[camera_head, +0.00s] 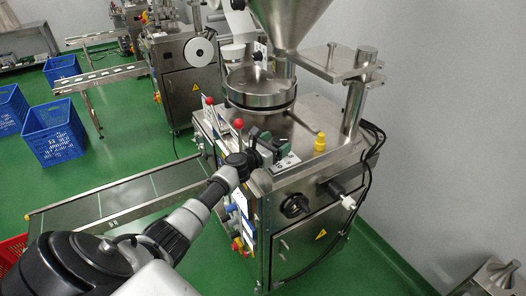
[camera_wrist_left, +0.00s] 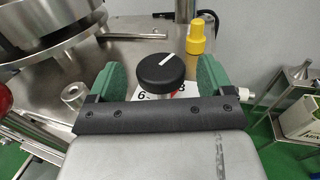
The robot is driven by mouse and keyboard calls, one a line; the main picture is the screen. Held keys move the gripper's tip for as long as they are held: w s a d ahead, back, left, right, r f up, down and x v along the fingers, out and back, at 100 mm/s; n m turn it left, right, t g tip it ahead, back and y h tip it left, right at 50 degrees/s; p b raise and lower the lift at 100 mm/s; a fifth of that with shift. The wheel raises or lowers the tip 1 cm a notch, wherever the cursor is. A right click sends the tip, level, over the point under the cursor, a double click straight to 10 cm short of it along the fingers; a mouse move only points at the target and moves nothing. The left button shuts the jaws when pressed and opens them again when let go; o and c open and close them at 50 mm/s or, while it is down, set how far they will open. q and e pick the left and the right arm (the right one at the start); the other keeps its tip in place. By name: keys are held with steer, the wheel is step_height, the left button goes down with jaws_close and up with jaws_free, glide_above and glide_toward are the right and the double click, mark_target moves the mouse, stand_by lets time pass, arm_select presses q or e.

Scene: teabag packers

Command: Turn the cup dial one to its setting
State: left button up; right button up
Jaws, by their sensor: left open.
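The cup dial (camera_wrist_left: 160,72) is a round black knob with a white pointer line, on the steel top of the machine. In the wrist view the line points up and to the right. A white label (camera_wrist_left: 146,98) under it shows a 6, a 3 and a red mark, partly hidden by the dial and my gripper. My left gripper (camera_wrist_left: 160,68) is open, with one green finger on each side of the dial and gaps to both. In the head view my left gripper (camera_head: 267,143) is over the front of the machine top. My right gripper is not in view.
A yellow cap (camera_wrist_left: 195,37) stands behind the dial, also in the head view (camera_head: 320,143). The round steel turntable (camera_head: 262,88) is behind, under the hopper (camera_head: 290,18). Red-knobbed levers (camera_head: 238,124) stand left of my gripper. A conveyor (camera_head: 115,200) extends left.

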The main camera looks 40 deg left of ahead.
arm_select(q)
steer(key=s+a+b, duration=0.1)
steer(key=s, duration=0.7)
steer(key=shift+s, duration=0.25)
